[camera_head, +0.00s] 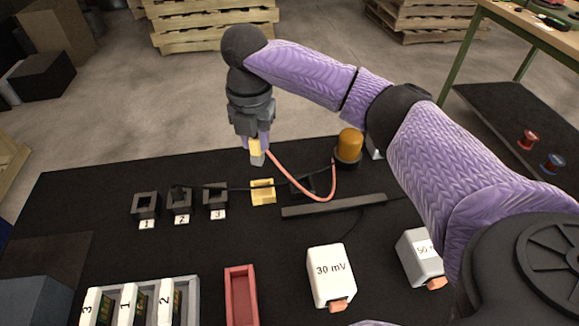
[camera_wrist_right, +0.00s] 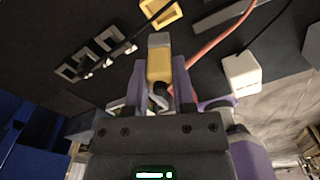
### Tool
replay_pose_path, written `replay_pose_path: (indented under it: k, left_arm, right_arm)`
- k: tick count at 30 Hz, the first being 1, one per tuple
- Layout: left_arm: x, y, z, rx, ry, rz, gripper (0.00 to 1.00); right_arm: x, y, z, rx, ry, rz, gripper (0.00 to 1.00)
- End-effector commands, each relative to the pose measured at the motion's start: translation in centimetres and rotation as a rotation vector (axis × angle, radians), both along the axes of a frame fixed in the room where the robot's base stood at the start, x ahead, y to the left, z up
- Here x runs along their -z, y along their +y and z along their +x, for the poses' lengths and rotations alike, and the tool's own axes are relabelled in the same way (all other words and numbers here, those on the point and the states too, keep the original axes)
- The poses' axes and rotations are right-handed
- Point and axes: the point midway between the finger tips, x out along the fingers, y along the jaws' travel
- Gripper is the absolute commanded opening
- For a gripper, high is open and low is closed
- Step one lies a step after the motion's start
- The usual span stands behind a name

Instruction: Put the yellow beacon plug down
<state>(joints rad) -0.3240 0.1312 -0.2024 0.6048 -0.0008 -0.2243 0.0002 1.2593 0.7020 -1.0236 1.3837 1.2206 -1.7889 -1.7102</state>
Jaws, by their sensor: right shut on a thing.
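The yellow beacon plug (camera_head: 255,150) is held in my right gripper (camera_head: 256,140), above the black table top. In the right wrist view the plug (camera_wrist_right: 159,65) sits between the two fingers of the gripper (camera_wrist_right: 160,85), its grey tip pointing away from the gripper. An orange-red cable (camera_head: 298,187) runs from the plug toward the amber beacon (camera_head: 349,146). A yellow socket frame (camera_head: 263,192) lies on the table below the plug, apart from it; it also shows in the right wrist view (camera_wrist_right: 172,18). My left gripper is not in view.
Black sockets numbered 1 (camera_head: 146,205), 2 (camera_head: 180,199) and 3 (camera_head: 215,196) stand left of the yellow one. A dark bar (camera_head: 333,206), a white 30 mV box (camera_head: 331,275), a 50 mV box (camera_head: 420,257), a red tray (camera_head: 241,297) and a module rack (camera_head: 190,290) are nearer.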

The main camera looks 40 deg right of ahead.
Motion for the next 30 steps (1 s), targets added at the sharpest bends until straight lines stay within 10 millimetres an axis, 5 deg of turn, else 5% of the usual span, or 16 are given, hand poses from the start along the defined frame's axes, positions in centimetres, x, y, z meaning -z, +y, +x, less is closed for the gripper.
replay_pose_path:
  k: [4, 16, 26, 27, 30]
  left_arm:
    - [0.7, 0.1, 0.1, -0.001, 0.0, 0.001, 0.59]
    - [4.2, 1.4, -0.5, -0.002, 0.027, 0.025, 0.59]
    - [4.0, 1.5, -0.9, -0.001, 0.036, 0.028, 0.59]
    - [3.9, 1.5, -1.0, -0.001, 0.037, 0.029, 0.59]
    - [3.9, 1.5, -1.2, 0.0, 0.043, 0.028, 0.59]
  right_arm:
    - [1.2, 0.0, 0.0, -0.03, 0.001, 0.0, 0.0]
    - [10.0, 0.0, -0.1, -0.028, 0.004, -0.002, 0.0]
    - [10.2, 0.0, 0.0, -0.027, 0.001, -0.001, 0.0]
    - [10.3, 0.0, 0.0, -0.027, 0.0, 0.0, 0.34]
    - [10.3, 0.0, 0.0, -0.027, -0.001, -0.001, 0.55]
